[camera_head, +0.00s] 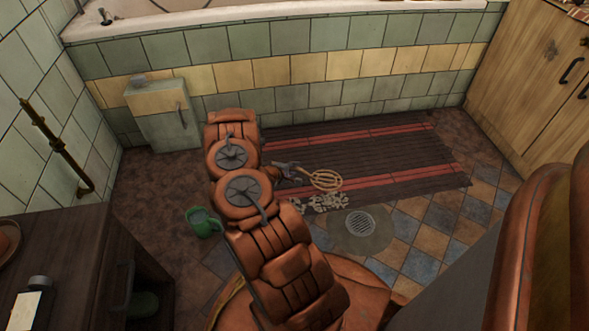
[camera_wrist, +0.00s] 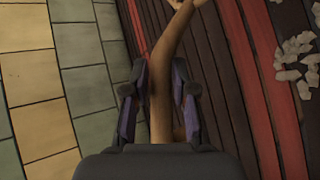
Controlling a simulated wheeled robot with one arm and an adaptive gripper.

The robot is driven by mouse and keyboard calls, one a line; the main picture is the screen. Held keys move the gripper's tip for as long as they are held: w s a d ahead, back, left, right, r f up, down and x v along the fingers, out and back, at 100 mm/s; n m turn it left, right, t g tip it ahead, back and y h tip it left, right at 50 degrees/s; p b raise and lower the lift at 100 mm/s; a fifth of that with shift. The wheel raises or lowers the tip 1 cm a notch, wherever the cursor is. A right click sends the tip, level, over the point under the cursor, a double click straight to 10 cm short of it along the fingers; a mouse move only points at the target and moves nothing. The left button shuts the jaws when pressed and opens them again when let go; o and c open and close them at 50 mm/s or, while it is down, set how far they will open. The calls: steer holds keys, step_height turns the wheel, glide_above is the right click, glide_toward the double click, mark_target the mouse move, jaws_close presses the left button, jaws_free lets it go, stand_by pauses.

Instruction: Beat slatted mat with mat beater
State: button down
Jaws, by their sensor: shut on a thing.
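The slatted mat (camera_head: 395,150), dark brown with red stripes, lies flat on the floor along the tiled bath front. It also fills the right of the wrist view (camera_wrist: 221,66). The mat beater (camera_head: 325,180) has a light wooden looped head, which shows over the mat's near left part. In the wrist view its brown handle (camera_wrist: 162,80) runs between the two fingers. My gripper (camera_wrist: 160,85) is shut on that handle. In the head view my gripper (camera_head: 289,171) is small and partly hidden by my arm. I cannot tell whether the beater's head touches the mat.
Pale crumpled bits (camera_head: 318,203) lie by the mat's near edge, beside a round floor drain (camera_head: 360,223). A green watering can or mug (camera_head: 202,222) stands left of my arm. A dark cabinet (camera_head: 70,265) is at left, a wooden cupboard (camera_head: 535,80) at right. The bath front (camera_head: 300,65) bounds the back.

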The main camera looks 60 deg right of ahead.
step_height(320, 180, down, 8)
steer(key=shift+f+b, duration=0.25)
steer(key=shift+b, duration=0.75)
step_height(320, 180, up, 8)
steer(key=p, duration=0.6)
steer(key=shift+s+a+r, duration=0.1)
steer(key=shift+r, duration=0.1)
